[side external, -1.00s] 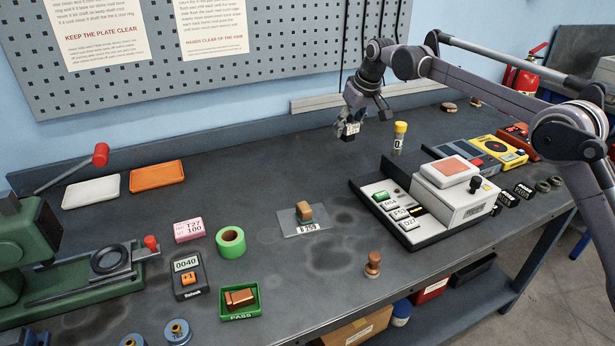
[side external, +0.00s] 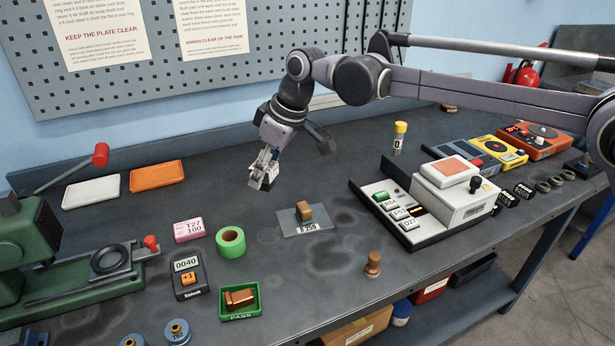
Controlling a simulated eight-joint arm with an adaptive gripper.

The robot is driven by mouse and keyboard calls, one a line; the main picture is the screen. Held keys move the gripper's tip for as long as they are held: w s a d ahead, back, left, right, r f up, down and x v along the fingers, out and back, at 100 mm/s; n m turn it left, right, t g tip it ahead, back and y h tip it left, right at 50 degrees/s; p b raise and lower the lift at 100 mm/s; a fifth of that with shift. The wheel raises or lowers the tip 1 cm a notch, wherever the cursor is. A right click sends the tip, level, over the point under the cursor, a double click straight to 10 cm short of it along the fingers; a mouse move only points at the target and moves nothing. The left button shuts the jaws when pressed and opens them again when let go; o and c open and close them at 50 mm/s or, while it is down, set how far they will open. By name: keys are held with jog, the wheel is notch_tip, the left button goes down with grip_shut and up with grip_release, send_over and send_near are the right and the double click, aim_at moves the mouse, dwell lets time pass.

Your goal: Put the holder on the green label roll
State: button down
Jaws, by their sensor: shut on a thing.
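My gripper (side external: 264,176) is shut on a small dark piece with a pale face, which I take to be the holder (side external: 266,183). My fingers hide much of it, and its exact shape is too small to tell. It hangs above the bench, behind and to the right of the roll, apart from it.
A clear plate (side external: 305,231) with a copper block lies right of the roll. A pink block (side external: 189,230), a counter (side external: 187,277) and a green PASS tray (side external: 255,307) surround the roll. A white-and-black machine (side external: 450,195) stands to the right. Bench behind the roll is clear.

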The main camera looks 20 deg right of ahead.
jog(key=a+f, duration=0.1)
jog(key=a, duration=0.2)
jog(key=a+f, duration=0.2)
jog(key=a, duration=0.1)
jog(key=a+f, duration=0.2)
jog(key=a, duration=0.1)
jog(key=shift+s+f, duration=0.25)
jog(key=shift+f, duration=2)
jog(key=shift+f, duration=0.1)
jog(key=c, duration=0.8)
grip_release()
